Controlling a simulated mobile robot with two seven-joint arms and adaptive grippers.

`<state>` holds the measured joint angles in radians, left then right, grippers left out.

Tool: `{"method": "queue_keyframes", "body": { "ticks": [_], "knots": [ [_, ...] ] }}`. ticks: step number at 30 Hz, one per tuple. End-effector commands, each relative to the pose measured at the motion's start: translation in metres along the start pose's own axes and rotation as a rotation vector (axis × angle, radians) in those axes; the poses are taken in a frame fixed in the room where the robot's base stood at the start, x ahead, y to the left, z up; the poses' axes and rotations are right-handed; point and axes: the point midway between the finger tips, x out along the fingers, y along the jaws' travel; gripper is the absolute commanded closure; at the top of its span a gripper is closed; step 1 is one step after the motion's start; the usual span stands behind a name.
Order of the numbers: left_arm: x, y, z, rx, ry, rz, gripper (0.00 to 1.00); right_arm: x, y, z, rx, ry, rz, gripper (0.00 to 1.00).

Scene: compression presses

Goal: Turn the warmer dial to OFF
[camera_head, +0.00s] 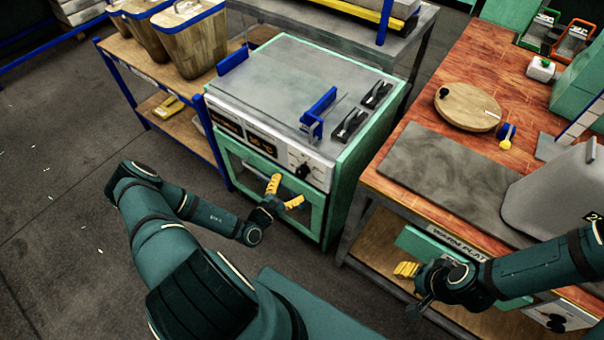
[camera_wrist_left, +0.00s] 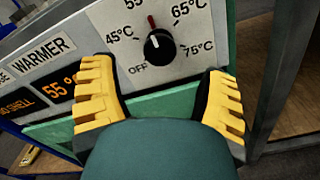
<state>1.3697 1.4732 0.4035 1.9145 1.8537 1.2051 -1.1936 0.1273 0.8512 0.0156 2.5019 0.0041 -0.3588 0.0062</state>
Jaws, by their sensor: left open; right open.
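The warmer dial (camera_head: 302,170) is a black knob on the white front panel of the green-framed warmer (camera_head: 272,142). In the left wrist view the dial (camera_wrist_left: 159,45) has a red pointer aimed up near the 55 mark; OFF is printed at its lower left. The display (camera_wrist_left: 62,87) reads 55. My left gripper (camera_head: 284,192) is open just in front of and below the dial, its yellow fingers (camera_wrist_left: 158,85) apart and not touching it. My right gripper (camera_head: 408,270) is at the front of the wooden bench, open; its fingertips overlap in the view.
Black clamps (camera_head: 350,124) and a blue bracket (camera_head: 318,108) sit on the warmer's top. The bench (camera_head: 390,193) stands right, with a round board (camera_head: 467,106) and grey container (camera_head: 555,195). A shelf with wooden bins (camera_head: 188,40) stands left.

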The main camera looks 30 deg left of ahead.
Motion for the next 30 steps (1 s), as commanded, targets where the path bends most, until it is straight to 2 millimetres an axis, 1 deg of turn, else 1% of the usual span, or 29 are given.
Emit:
{"method": "queue_keyframes", "body": {
  "ticks": [1, 3, 6, 10, 15, 24, 26, 27, 29, 30],
  "knots": [
    [0.011, -0.001, 0.000, 0.000, -0.003, -0.001, 0.26, 0.002, 0.001, 0.001, 0.000, -0.002, 0.000, 0.53],
    [0.024, -0.001, 0.000, 0.000, -0.004, -0.001, 0.26, 0.004, 0.002, 0.002, -0.001, -0.003, 0.000, 0.53],
    [0.040, -0.001, 0.000, -0.001, -0.002, -0.001, 0.26, 0.006, 0.002, 0.003, -0.002, -0.005, -0.001, 0.53],
    [0.056, -0.001, 0.000, 0.000, -0.002, -0.002, 0.26, 0.008, 0.003, 0.004, -0.002, -0.007, -0.001, 0.53],
    [0.065, -0.001, 0.000, 0.000, -0.001, -0.002, 0.26, 0.009, 0.003, 0.004, -0.003, -0.009, -0.001, 0.53],
    [0.067, -0.001, 0.001, -0.001, -0.001, -0.003, 0.25, 0.009, 0.003, 0.004, -0.003, -0.009, -0.001, 0.53],
    [0.067, -0.001, 0.001, -0.001, -0.001, -0.002, 0.46, 0.009, 0.003, 0.004, -0.003, -0.009, -0.001, 0.53],
    [0.067, -0.001, 0.001, -0.001, -0.001, -0.002, 0.60, 0.009, 0.003, 0.004, -0.003, -0.009, -0.001, 0.53],
    [0.067, -0.001, 0.001, -0.001, -0.001, -0.002, 0.81, 0.009, 0.003, 0.004, -0.003, -0.009, -0.001, 0.53],
    [0.067, -0.001, 0.001, -0.001, -0.001, -0.002, 0.94, 0.009, 0.003, 0.004, -0.003, -0.009, -0.001, 0.53]
  ]
}}
